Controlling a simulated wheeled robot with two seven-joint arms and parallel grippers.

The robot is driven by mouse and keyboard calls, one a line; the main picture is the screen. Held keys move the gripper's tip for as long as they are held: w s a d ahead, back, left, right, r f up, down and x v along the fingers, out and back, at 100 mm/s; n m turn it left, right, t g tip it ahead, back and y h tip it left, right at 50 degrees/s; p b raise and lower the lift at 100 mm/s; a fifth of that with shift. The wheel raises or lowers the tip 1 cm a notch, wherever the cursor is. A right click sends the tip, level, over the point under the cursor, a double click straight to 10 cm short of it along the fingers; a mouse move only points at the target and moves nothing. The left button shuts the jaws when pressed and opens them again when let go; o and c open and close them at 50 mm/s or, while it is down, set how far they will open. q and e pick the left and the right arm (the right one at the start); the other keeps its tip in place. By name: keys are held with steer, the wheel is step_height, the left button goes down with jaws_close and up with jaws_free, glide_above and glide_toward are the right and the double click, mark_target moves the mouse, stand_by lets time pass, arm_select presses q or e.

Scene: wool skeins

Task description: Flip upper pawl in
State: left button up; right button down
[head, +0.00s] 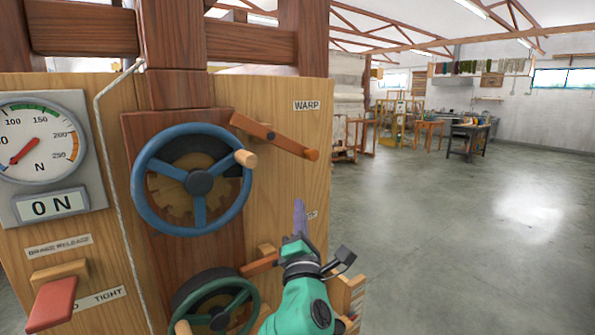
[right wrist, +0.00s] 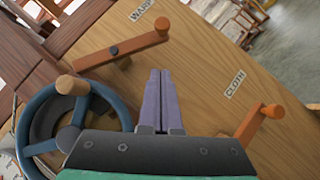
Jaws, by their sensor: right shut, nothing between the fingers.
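The upper pawl (head: 275,137) is a brown wooden lever with an orange end knob, below and left of the WARP label. It slopes down to the right in the head view, and its left end lies beside the upper right rim of the blue handwheel (head: 146,205). In the right wrist view the upper pawl (right wrist: 120,50) is above and left of my fingertips, with a visible gap. My right gripper (head: 299,205) is shut and empty, below the pawl's knob and in front of the panel. My left gripper is out of view.
A green handwheel (head: 183,296) and the lower pawl (head: 259,264) are beneath, partly behind my right gripper. A gauge (head: 40,140) with a display reading 0 N and a red brake lever (head: 50,303) are at left. Open floor lies right of the panel.

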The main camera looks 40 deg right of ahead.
steer(key=p, duration=0.3)
glide_toward(306, 155)
steer(key=w, duration=0.3)
steer(key=shift+w+d+r+p, duration=0.1)
steer(key=shift+d+r+p, duration=0.25)
steer(key=shift+d+p, duration=0.3)
steer(key=shift+w+d+r+p, duration=0.1)
steer(key=shift+d+r+p, duration=0.25)
steer(key=shift+d+p, duration=0.25)
steer(key=shift+a, duration=0.1)
